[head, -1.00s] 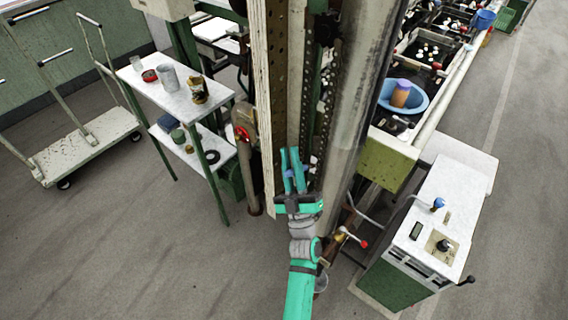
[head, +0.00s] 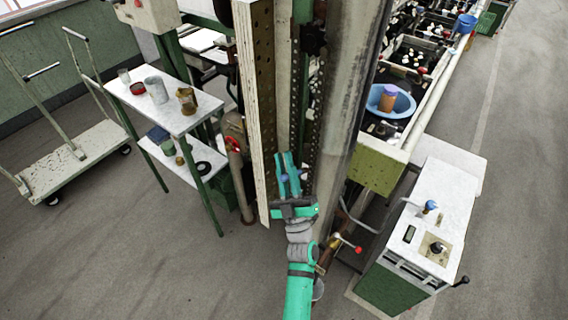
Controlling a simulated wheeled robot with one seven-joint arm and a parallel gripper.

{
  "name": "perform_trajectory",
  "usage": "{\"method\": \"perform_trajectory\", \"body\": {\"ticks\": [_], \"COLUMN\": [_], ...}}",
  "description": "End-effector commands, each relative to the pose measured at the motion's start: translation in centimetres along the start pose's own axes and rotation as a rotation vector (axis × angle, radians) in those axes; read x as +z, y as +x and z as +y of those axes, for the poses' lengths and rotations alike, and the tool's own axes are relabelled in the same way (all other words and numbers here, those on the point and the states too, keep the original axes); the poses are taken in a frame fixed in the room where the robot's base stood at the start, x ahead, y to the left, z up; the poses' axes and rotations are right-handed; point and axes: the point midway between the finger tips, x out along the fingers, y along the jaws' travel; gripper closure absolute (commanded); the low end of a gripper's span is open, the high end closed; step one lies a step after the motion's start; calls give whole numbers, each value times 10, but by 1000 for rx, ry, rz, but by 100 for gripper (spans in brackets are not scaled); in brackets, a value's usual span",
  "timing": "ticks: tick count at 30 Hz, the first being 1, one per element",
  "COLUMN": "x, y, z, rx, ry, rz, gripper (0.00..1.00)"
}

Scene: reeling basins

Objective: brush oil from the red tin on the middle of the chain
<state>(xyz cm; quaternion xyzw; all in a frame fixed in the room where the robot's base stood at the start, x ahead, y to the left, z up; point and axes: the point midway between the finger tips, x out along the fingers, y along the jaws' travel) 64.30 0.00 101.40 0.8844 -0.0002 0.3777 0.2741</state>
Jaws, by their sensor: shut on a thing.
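The red tin (head: 137,88) stands on the top shelf of the small white table at the left, between a clear glass and a grey mug. The chain (head: 316,110) runs vertically inside the tall machine frame, below a dark sprocket. My teal gripper (head: 287,168) is in front of the lower part of this frame, fingers pointing up. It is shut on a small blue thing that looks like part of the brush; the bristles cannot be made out. Whether anything touches the chain cannot be told.
A wooden post (head: 257,120) and a grey metal column (head: 352,100) flank the chain. A red-knobbed lever (head: 350,245) and a white-topped control cabinet (head: 432,215) stand at the right. The white table (head: 165,112) and a trolley (head: 75,155) are at the left, with open floor in front.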

Motion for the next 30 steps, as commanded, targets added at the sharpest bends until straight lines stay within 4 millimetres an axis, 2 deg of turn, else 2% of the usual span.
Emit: {"method": "perform_trajectory", "body": {"ticks": [23,30], "x": [11,8], "y": [6,10], "z": [5,8], "rx": [1,1], "ry": [0,-1], "rz": [0,1], "gripper": [100,100]}}
